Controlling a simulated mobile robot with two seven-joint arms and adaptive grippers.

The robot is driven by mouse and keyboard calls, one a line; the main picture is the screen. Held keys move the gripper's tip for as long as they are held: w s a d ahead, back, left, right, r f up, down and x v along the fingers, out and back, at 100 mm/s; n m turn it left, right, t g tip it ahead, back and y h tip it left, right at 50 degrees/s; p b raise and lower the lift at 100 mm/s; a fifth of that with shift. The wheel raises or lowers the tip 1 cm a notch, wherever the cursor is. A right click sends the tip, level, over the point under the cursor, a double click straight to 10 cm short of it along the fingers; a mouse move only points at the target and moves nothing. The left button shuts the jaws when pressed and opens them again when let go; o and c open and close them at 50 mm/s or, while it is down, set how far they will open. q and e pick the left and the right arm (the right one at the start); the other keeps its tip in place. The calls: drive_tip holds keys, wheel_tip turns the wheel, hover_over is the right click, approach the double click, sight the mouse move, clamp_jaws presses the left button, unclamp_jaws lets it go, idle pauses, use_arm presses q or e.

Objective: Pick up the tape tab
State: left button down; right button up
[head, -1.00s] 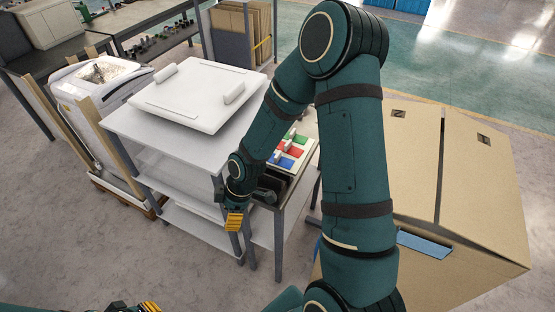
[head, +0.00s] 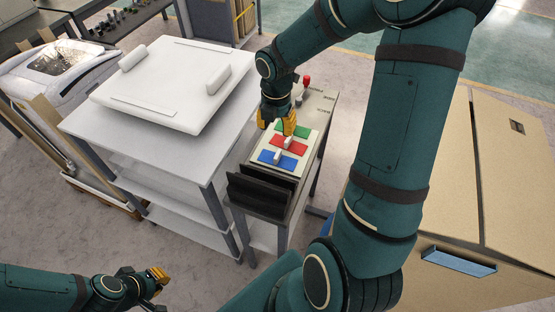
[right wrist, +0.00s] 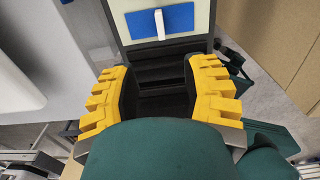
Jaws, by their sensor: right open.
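A pale board (head: 262,168) carries green (head: 301,131), red (head: 296,147) and blue (head: 266,158) pads. A white tab stands on the red pad (head: 288,142) and another on the blue pad (head: 277,156). The green pad is partly hidden by my right gripper (head: 278,119), which is open and empty, pointing down over the board's far end. In the right wrist view the blue pad (right wrist: 178,18) with its white tab (right wrist: 160,24) shows ahead of the open fingers (right wrist: 161,98). My left gripper (head: 157,282) is low at the left, away from the board.
The board lies on a narrow stand with a black slotted holder (head: 258,197) at its near end and a red-topped part (head: 306,82) behind. A white shelf table (head: 190,150) with a white panel (head: 165,82) adjoins left. A large cardboard box (head: 500,180) stands right.

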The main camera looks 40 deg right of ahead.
sight(278, 154)
wheel_tip(278, 154, down, 10)
drive_tip(key=b, duration=0.2)
drive_tip(key=shift+d+r+b, duration=0.1)
drive_tip(key=shift+r+b, duration=0.1)
drive_tip(key=shift+b, duration=0.1)
drive_tip(key=f, duration=0.2)
drive_tip(key=f+b, duration=0.1)
drive_tip(key=f, duration=0.2)
drive_tip(key=shift+d+b, duration=0.2)
drive_tip(key=shift+b, duration=0.1)
drive_tip(key=shift+r, duration=0.1)
clamp_jaws()
